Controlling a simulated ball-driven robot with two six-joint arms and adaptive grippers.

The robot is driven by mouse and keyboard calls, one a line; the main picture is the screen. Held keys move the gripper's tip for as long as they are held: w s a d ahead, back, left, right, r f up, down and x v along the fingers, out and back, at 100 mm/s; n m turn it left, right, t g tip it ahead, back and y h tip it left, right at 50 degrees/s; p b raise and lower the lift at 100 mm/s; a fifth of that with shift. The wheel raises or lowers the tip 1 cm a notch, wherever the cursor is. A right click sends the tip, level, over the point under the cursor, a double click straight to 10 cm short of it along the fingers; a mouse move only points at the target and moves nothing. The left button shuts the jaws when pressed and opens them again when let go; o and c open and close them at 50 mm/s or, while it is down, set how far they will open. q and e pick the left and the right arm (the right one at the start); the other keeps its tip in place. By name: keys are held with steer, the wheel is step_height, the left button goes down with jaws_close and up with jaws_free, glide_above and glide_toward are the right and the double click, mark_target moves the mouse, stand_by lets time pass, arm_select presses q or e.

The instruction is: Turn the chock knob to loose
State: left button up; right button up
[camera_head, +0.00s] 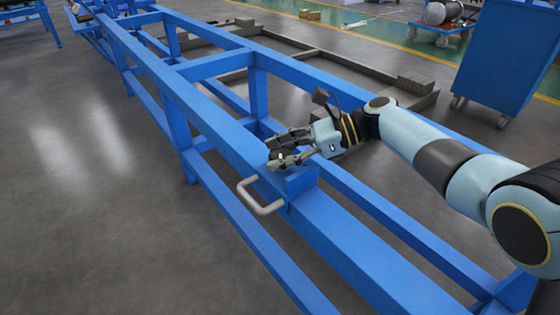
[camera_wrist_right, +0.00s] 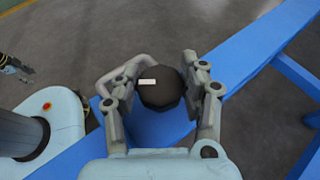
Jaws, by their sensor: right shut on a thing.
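The chock knob (camera_wrist_right: 165,98) is a dark round cap with a short white mark on top. It sits on the blue frame (camera_wrist_right: 245,55). My right gripper (camera_wrist_right: 160,60) has its two fingers on opposite sides of the knob and is shut on it. In the head view my right gripper (camera_head: 288,150) reaches the blue block at the frame's near rail, and its fingers hide most of the knob. A small dark part with some yellow at the left edge of the right wrist view (camera_wrist_right: 14,68) looks like my left gripper, too small to read.
A pale grey handle (camera_head: 258,198) sticks out from the near rail just below the knob; it also shows in the wrist view (camera_wrist_right: 112,72). A blue cabinet on wheels (camera_head: 505,65) stands at the back right. The floor at left is clear.

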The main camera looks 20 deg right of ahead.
steer(key=shift+f+n+g+y+b, duration=0.15)
steer(key=shift+n+g+y+b, duration=0.15)
steer(key=shift+n+g+b, duration=0.8)
steer(key=shift+n+g, duration=0.3)
steer(key=shift+g, duration=0.3)
steer(key=o, duration=1)
steer(key=shift+c, duration=0.2)
steer(key=shift+o, duration=1.2)
arm_select(q)
step_height(320, 180, down, 3)
steer(key=shift+w+a+r, duration=0.15)
